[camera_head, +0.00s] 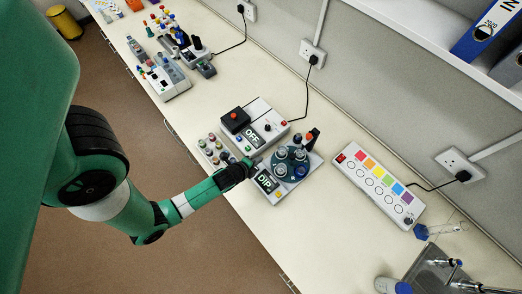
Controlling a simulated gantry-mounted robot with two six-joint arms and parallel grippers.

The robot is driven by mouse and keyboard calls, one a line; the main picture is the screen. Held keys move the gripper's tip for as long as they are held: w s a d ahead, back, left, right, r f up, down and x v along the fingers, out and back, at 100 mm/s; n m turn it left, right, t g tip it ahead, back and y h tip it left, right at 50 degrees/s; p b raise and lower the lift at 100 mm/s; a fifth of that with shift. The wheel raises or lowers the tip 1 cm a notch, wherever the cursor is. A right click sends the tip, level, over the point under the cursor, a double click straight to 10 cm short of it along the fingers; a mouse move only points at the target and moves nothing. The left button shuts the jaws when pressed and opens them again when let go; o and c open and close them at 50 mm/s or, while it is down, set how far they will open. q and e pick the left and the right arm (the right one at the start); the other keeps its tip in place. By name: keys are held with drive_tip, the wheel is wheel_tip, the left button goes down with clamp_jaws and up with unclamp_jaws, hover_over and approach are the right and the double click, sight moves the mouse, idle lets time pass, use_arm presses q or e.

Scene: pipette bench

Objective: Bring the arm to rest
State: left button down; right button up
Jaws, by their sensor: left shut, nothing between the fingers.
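My left arm comes in from the left, green with black and pale joints. Its gripper (250,166) is shut and empty, close beside the "DIP" device (269,190) on the bench. I cannot tell whether the fingertips touch that device. The dip device carries a round turntable (291,163) with several vials. The device showing "OFF" (266,117) stands just behind the gripper. My right gripper does not show.
A small rack of vials (213,149) stands left of the gripper. More devices (160,80) stand at the upper left. Bare bench (318,223) lies in front of the panel.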

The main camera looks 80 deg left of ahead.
use_arm(q)
drive_tip(key=shift+s+d+r, duration=0.1)
drive_tip(key=shift+s+r, duration=0.05)
drive_tip(key=shift+s, duration=0.05)
